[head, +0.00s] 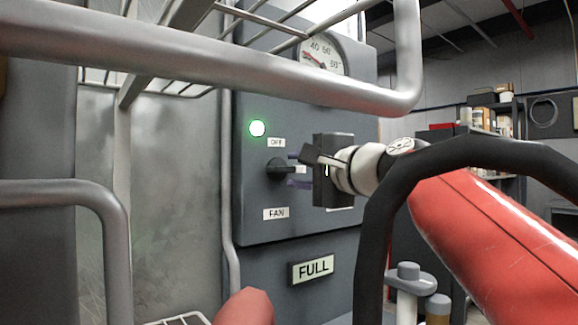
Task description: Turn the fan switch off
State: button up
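The fan switch (279,169) is a black rotary knob on the grey control panel (300,95). Its handle points right, toward a small white label partly hidden by my gripper. An OFF label (276,142) sits above the knob and a FAN label (275,213) below it. A green lamp (257,128) at the upper left of the knob is lit. My gripper (296,170) is just right of the knob, its two fingertips apart, one above and one below the handle's level. I cannot tell whether they touch the handle.
A thick metal rack bar (200,65) crosses in front of the panel above the switch. A dial gauge (322,55) is at the panel's top. A FULL sign (313,269) is below. Another bent metal bar (60,195) stands at left. Shelves (490,120) stand at right.

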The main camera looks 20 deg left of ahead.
aim_at(285, 169)
jog(key=shift+p+x, duration=0.3)
jog(key=shift+x, duration=1.2)
grip_shut()
